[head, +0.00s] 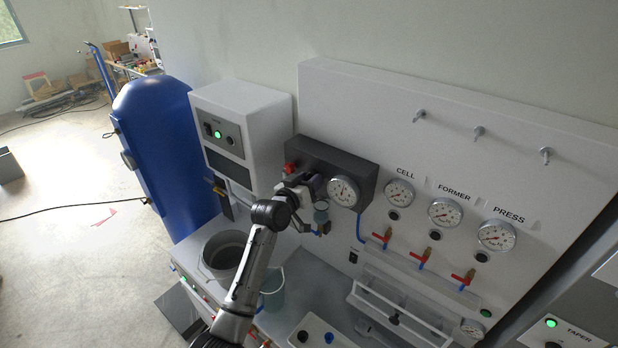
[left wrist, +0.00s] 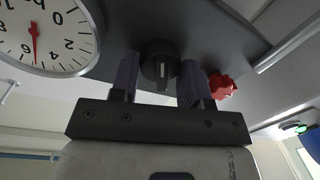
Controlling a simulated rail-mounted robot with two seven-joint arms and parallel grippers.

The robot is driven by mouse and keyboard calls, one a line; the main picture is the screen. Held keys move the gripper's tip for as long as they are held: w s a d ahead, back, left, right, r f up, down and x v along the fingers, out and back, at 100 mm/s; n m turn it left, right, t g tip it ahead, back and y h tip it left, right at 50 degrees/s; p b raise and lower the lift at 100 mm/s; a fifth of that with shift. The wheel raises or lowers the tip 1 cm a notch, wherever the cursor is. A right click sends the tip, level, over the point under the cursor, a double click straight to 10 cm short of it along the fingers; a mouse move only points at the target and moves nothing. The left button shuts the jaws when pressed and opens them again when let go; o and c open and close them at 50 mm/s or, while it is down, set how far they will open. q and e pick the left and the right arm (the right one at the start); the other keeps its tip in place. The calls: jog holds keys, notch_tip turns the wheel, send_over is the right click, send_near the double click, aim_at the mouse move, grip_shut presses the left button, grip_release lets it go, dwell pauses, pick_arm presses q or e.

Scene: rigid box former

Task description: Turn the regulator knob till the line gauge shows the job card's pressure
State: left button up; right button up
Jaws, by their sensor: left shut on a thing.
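The dark regulator block (head: 330,160) is fixed to the light wall panel. Its round white line gauge (head: 343,190) faces out at the right end. In the left wrist view the line gauge (left wrist: 45,35) is cut off by the frame edge and its red needle shows, but I cannot tell the exact reading. The black regulator knob (left wrist: 160,66) sits between the purple fingers of my left gripper (left wrist: 160,85), which is shut on it. In the head view my left gripper (head: 308,187) covers the knob. I cannot make out a job card. My right gripper is out of view.
A red knob (left wrist: 222,86) is close beside the right finger. Three gauges marked CELL (head: 399,193), FORMER (head: 445,211) and PRESS (head: 496,235) sit right of the block, with red-handled valves (head: 421,257) below. A grey pot (head: 224,254) stands under the arm.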

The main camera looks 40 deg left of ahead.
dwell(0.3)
pick_arm(q)
jog(key=o, duration=0.9)
jog(key=shift+s, duration=0.1)
jog(key=shift+s+d+r+b, duration=0.15)
jog(key=shift+s+b, duration=0.3)
jog(key=shift+s, duration=1.8)
jog(key=shift+s+d+b, duration=0.2)
jog(key=shift+s+b, duration=0.2)
jog(key=shift+s, duration=1.9)
jog(key=shift+s+d+r+b, duration=0.15)
jog(key=shift+s+b, duration=0.3)
jog(key=shift+s, duration=1.8)
